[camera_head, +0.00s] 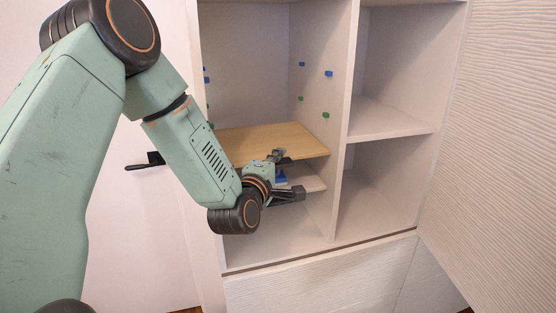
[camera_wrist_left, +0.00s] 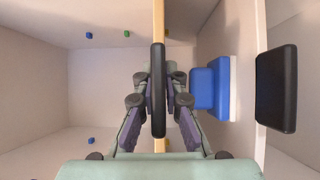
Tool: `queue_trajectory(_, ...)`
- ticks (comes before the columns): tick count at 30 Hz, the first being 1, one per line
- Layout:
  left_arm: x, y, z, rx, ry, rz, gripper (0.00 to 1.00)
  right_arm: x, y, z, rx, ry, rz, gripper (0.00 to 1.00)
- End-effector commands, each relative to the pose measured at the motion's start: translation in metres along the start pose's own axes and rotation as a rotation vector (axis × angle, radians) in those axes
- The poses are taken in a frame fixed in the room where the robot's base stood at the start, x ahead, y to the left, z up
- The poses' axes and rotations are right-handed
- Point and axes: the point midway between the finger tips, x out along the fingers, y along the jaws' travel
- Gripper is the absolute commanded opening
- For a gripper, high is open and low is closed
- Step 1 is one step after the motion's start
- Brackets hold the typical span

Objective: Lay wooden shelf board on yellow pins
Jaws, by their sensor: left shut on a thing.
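The light wooden shelf board (camera_head: 262,141) lies roughly level inside the left compartment of the cabinet. My left gripper (camera_head: 283,163) is at its front edge and shut on it. In the left wrist view the board (camera_wrist_left: 159,18) appears edge-on between the finger links. No yellow pin shows clearly in the head view. A small yellowish spot (camera_wrist_left: 168,144) beside the board in the wrist view may be one. I cannot tell whether the board touches the pins. My right gripper is not in view.
Blue pins (camera_head: 328,73) and green pins (camera_head: 326,115) sit on the compartment walls above the board. A white lower shelf (camera_head: 311,184) and a blue object (camera_wrist_left: 222,88) are just below it. A divider (camera_head: 347,90) and an open door (camera_head: 500,130) stand at right.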

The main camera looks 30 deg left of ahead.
Motion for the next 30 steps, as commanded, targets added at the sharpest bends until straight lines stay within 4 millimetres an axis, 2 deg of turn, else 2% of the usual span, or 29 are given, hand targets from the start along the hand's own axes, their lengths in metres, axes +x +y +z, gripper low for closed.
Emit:
queue_trajectory(1, 0.0, 0.002, 0.0, 0.001, 0.0, 0.005, 0.11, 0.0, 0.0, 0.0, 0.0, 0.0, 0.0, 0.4)
queue_trajectory(10, 0.001, 0.001, 0.0, 0.0, 0.0, 0.003, 0.36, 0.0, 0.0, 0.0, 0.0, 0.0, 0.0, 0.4)
queue_trajectory(20, -0.003, -0.001, 0.0, -0.001, 0.001, -0.003, 0.36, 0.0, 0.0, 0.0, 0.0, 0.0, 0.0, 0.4)
queue_trajectory(26, -0.027, -0.001, -0.001, -0.004, 0.002, -0.004, 0.36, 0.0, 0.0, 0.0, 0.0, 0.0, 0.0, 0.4)
queue_trajectory(30, -0.055, -0.001, -0.001, -0.006, 0.002, -0.004, 0.36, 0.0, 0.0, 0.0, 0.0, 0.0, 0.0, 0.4)
